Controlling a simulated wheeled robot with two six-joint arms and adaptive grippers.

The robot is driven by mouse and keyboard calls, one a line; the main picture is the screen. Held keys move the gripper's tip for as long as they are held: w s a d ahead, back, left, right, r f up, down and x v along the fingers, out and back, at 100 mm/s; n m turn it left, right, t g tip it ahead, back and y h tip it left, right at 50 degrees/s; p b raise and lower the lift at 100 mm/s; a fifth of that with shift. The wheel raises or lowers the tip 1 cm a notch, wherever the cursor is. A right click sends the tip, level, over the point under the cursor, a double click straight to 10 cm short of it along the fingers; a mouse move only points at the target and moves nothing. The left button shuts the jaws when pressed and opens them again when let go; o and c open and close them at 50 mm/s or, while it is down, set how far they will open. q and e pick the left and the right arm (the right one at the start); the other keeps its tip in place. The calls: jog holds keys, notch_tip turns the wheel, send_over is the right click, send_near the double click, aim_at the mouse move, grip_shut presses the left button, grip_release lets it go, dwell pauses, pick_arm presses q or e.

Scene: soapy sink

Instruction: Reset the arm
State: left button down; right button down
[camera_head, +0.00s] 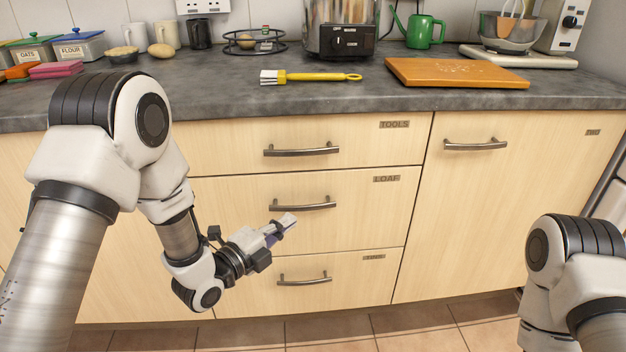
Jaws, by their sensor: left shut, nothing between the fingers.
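My left arm comes in from the left and bends down in front of the drawers. Its left gripper (285,226) is shut and empty, in front of the lower part of the drawer labelled LOAF (350,225). It appears apart from the drawer handles. My right arm (570,250) shows only in part at the lower right, and its gripper is out of the frame.
The TOOLS drawer (230,150), the LOAF drawer and the bottom drawer (350,282) are shut. A yellow-handled brush (310,77) and an orange board (455,73) lie on the grey counter (220,95). A cupboard door (500,220) stands shut at right.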

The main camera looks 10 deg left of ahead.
pick_arm(q)
jog(key=s+a+f+n+g+y, duration=0.25)
jog(key=s+f, duration=0.35)
jog(key=f, duration=0.5)
jog(key=s+a+f+n+g+y, duration=0.15)
jog(key=s+f+n+g, duration=0.25)
jog(key=s+f, duration=0.55)
jog(key=s+a+f+n+g+y, duration=0.25)
jog(key=s+f+n+g, duration=0.25)
jog(key=s+n, duration=0.4)
jog(key=s+a+f+n+g+y, duration=0.2)
jog(key=s+a+f+n+g, duration=0.15)
jog(key=s+f+n, duration=0.45)
notch_tip(320, 180, up, 30)
jog(key=s+p, duration=0.1)
jog(key=p, duration=2.6)
jog(key=shift+s+d+n+g, duration=0.2)
jog(key=shift+d+n+g, duration=0.1)
jog(key=shift+n, duration=0.05)
